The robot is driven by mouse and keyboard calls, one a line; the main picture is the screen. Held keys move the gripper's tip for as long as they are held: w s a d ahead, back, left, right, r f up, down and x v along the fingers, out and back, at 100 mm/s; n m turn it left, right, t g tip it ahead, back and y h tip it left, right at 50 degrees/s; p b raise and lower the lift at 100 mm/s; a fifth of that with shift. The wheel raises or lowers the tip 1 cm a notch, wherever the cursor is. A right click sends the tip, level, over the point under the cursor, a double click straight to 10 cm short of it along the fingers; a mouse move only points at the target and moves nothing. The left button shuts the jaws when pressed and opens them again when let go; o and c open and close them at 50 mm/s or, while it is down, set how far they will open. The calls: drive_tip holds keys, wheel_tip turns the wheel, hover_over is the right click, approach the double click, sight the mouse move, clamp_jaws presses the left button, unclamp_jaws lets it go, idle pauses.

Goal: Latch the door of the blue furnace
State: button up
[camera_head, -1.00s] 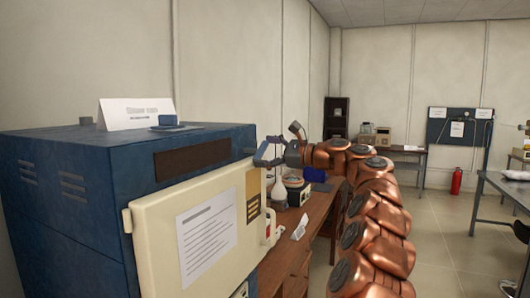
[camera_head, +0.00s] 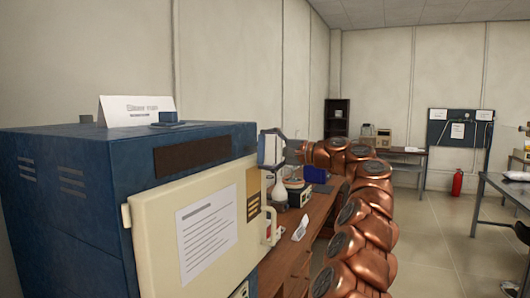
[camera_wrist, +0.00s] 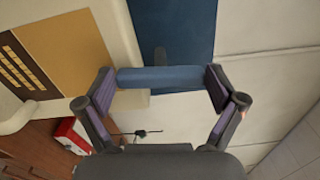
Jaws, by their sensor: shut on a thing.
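The blue furnace (camera_head: 75,205) stands at the left in the head view. Its cream door (camera_head: 150,230) lies against the front and looks shut or nearly so; a small gap cannot be ruled out. In the wrist view, a blue bar (camera_wrist: 165,77), apparently the latch handle, sits beside the door edge (camera_wrist: 120,35) and the blue furnace body (camera_wrist: 185,25). My gripper (camera_wrist: 160,84) is shut on this bar, one finger at each end. In the head view, my gripper (camera_head: 271,148) is at the furnace's right front corner; the bar is hard to make out there.
A wooden bench (camera_head: 290,255) with a white flask (camera_head: 279,192) and small instruments stands beyond the furnace, below my gripper. A white sign (camera_head: 135,110) stands on the furnace top. A metal table (camera_head: 510,185) is at the right. Open floor (camera_head: 445,255) lies between.

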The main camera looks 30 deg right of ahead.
drive_tip(key=shift+n, duration=0.6)
drive_tip(key=o, duration=0.8)
drive_tip(key=shift+a, duration=0.1)
drive_tip(key=v, duration=1.2)
drive_tip(key=shift+f, duration=0.1)
